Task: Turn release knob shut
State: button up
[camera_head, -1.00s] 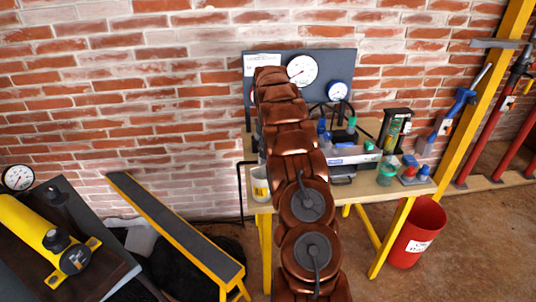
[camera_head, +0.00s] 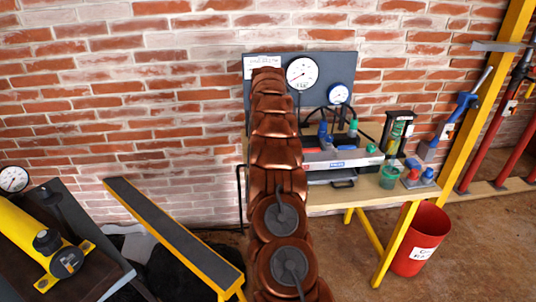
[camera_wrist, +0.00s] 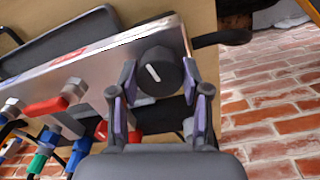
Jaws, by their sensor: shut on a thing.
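The release knob (camera_wrist: 158,72), round and black with a white line on its face, sits at the right end of the front of a metal-faced unit (camera_wrist: 112,62) in the wrist view. The line slants from upper left to lower right. My gripper (camera_wrist: 160,84) has a fingertip on each side of the knob and is shut on it. In the head view the same unit (camera_head: 343,163) stands on the bench, partly behind my copper arm. My gripper and the knob are hidden there.
A red lever (camera_wrist: 46,107) and several hose fittings sit left of the knob. Gauges (camera_head: 302,73) are on a grey panel behind the bench (camera_head: 325,198). A small green pot (camera_head: 388,178) stands near its front edge. A red bucket (camera_head: 420,238) is on the floor right.

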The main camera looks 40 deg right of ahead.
jog(key=shift+m, duration=1.1)
jog(key=o, duration=1.1)
jog(key=shift+o, duration=0.2)
